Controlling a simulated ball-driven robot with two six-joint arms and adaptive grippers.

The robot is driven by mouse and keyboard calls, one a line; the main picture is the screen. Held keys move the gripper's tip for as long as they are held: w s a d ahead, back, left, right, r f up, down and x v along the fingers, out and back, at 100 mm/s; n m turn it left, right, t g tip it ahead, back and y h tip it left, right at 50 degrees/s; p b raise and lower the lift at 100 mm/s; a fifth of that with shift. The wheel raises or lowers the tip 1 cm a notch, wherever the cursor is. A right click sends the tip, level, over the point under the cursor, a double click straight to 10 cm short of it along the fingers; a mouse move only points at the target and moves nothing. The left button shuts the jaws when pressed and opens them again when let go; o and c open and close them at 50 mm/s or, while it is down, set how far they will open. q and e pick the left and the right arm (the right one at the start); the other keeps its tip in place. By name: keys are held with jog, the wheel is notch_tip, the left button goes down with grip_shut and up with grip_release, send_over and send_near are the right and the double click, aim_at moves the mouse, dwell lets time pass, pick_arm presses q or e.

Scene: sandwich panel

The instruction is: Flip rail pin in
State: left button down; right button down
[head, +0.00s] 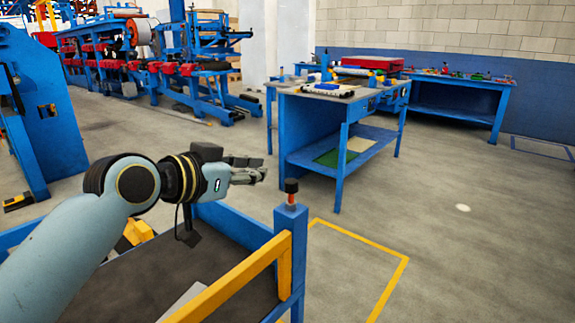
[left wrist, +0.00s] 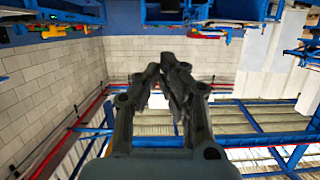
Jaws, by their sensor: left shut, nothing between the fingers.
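The rail pin appears to be the small black-topped, reddish piece (head: 291,187) standing upright on top of a blue corner post (head: 290,225) in the head view. A yellow rail (head: 240,279) slopes from that post toward the lower left. My left gripper (head: 261,168) is shut and empty, in the air to the left of the pin and slightly above it in the picture, apart from it. The left wrist view shows its closed fingers (left wrist: 168,68) with nothing between them. The pin is not seen in that view. My right gripper is not in view.
The post belongs to a blue-framed cart with a dark deck (head: 150,275) below my left arm. A blue workbench (head: 340,110) with several items stands beyond. Yellow floor lines (head: 390,290) mark clear floor at right. Blue machinery (head: 150,60) fills the back left.

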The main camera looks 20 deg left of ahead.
pick_arm(q)
jog(key=w+r, duration=0.1)
send_over(291, 184)
jog(key=f, duration=0.4)
jog(key=f+b, duration=0.1)
jog(key=shift+s+a+f+t, duration=0.15)
jog(key=shift+s+f+t, duration=0.15)
jog(key=shift+s, duration=0.05)
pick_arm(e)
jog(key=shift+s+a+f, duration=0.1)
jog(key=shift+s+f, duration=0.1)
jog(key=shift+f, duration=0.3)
pick_arm(q)
jog(key=shift+f, duration=0.1)
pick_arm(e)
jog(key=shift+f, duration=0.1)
